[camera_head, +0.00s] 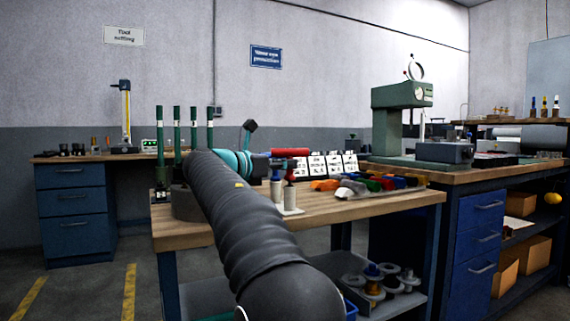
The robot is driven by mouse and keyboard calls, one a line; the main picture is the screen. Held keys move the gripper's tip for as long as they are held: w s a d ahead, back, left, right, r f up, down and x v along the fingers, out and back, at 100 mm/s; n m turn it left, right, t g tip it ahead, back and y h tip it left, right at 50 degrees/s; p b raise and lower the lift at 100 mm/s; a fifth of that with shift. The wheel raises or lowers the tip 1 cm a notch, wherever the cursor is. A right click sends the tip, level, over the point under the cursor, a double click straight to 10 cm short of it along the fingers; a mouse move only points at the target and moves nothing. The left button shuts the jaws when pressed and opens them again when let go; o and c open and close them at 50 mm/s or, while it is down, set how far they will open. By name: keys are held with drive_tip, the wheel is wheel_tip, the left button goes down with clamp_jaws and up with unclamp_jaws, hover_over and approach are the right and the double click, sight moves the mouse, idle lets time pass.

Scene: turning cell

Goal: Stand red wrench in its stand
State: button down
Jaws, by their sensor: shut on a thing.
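My arm reaches forward over the front workbench, with my gripper (267,163) at its far end, small and partly hidden by my own wrist. It is shut on the red wrench (290,152), whose red part lies about level and sticks out to the right. Just below stand two pale cylindrical holders on a white base (292,211). The left one has a blue top (276,174), the right one a red top (290,174). The wrench shows above these holders; whether it touches them I cannot tell.
White label cards (333,164) stand behind, and several coloured items (370,184) lie to the right on the workbench (385,207). Green posts (177,130) rise at its left. A green machine (400,110) stands on the right bench. The bench's front right is clear.

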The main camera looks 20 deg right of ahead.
drive_tip(key=c, duration=1)
unclamp_jaws()
drive_tip(key=shift+c, duration=0.2)
drive_tip(key=v, duration=1.2)
